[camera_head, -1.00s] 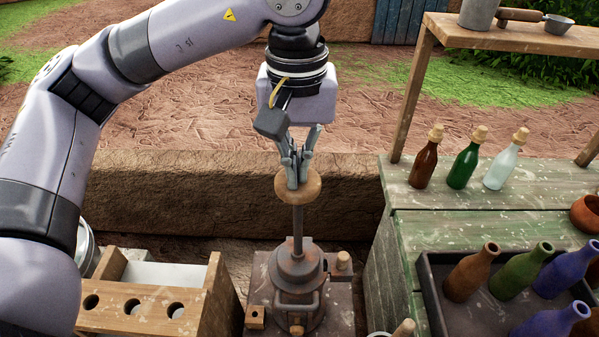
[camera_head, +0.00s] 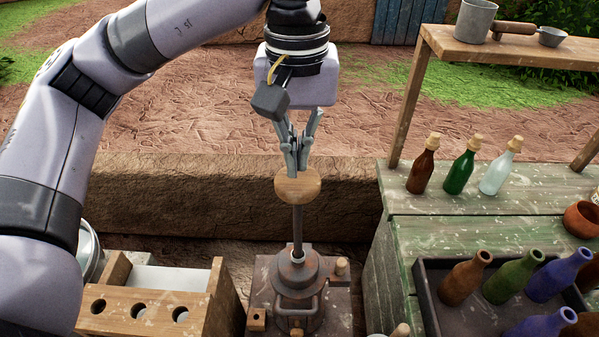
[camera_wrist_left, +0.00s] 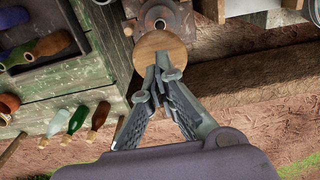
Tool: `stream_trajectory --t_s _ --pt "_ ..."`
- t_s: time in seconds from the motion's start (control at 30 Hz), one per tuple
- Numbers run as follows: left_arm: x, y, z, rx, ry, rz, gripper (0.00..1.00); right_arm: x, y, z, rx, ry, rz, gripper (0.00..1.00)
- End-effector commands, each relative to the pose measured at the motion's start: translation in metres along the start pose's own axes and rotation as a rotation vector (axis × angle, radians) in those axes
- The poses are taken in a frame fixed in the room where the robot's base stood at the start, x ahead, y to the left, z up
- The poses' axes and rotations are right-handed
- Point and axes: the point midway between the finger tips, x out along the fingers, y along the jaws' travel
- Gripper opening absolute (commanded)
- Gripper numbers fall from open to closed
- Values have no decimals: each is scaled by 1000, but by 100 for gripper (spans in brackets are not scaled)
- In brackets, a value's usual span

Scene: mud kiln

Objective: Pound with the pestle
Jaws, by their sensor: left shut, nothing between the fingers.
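The pestle has a round wooden knob (camera_head: 298,187) on a dark metal rod (camera_head: 298,228). It stands upright, its lower end in the neck of the dark metal mortar (camera_head: 297,275). My left gripper (camera_head: 298,170) points down at the top of the knob, its fingertips together at or just above the wood. In the left wrist view the shut fingertips (camera_wrist_left: 161,72) overlap the near edge of the wooden knob (camera_wrist_left: 158,52), with nothing between them. Whether they touch it I cannot tell. My right gripper is not in view.
A wooden box with round holes (camera_head: 150,313) stands left of the mortar. On the right is a green bench (camera_head: 415,205) with corked bottles (camera_head: 459,163) and a dark tray (camera_head: 425,295) of bottles. A mud wall (camera_head: 200,190) runs behind.

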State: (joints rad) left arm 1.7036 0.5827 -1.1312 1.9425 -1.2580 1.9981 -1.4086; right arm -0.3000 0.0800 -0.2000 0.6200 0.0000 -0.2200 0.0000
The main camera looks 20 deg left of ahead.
Motion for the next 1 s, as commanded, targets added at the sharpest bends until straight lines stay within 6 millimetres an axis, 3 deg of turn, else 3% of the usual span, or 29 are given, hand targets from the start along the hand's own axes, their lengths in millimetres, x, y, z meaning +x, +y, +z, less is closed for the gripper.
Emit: stream_trajectory --t_s 0.6,1.0 --pt "-51 0 0 0 -1 0 0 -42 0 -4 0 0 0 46" --pt "-50 0 0 0 -1 0 0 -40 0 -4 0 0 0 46"
